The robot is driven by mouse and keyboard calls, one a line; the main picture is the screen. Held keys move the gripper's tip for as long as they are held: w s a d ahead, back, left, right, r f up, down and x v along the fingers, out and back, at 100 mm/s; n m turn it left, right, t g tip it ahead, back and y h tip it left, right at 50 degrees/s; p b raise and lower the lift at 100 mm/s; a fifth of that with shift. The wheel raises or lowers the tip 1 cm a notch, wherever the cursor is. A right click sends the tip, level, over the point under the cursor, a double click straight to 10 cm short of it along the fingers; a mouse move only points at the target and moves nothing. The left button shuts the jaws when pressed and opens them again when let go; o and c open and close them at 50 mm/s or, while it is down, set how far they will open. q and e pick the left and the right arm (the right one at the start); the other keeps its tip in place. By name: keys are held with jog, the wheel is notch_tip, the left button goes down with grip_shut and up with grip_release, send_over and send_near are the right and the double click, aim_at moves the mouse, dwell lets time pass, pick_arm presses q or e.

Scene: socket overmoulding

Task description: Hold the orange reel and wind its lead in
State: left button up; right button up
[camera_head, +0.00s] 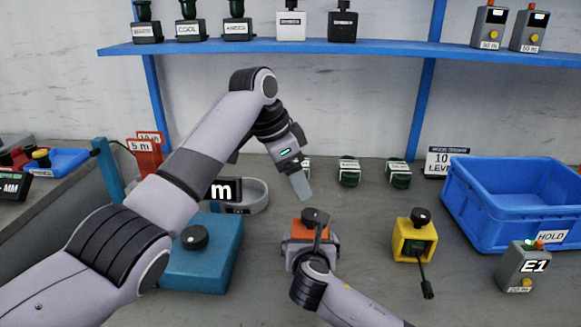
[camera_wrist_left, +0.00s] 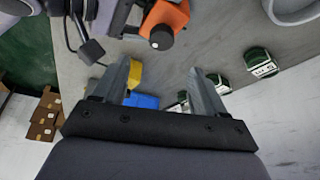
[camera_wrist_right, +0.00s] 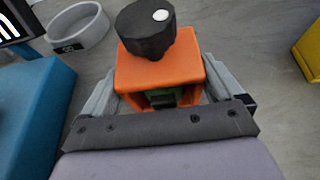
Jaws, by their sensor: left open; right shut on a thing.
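The orange reel (camera_head: 312,230) is a small box with a black knob on top, standing on the bench at the centre front. My right gripper (camera_wrist_right: 162,100) is shut on its sides; the black knob (camera_wrist_right: 148,28) stands above the jaws with a white dot on it. In the left wrist view the orange reel (camera_wrist_left: 168,18) is at the top, and a lead with a dark plug (camera_wrist_left: 92,50) hangs near it. My left gripper (camera_wrist_left: 163,78) is open and empty, and in the head view it (camera_head: 303,185) is above and behind the reel.
A yellow reel (camera_head: 412,240) with its lead hanging out stands to the right. Green connectors (camera_head: 349,172) line the back.

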jog(key=shift+s+d+f, duration=0.1)
jog(key=shift+f, duration=0.3)
pick_arm(q)
jog(key=shift+v, duration=1.1)
jog(key=n+t+y, duration=0.3)
jog(key=n+y, duration=0.1)
jog(key=n, duration=1.1)
send_near(311, 213)
jog(key=x, duration=0.8)
jog(key=shift+w+f, duration=0.1)
jog(key=shift+f, duration=0.1)
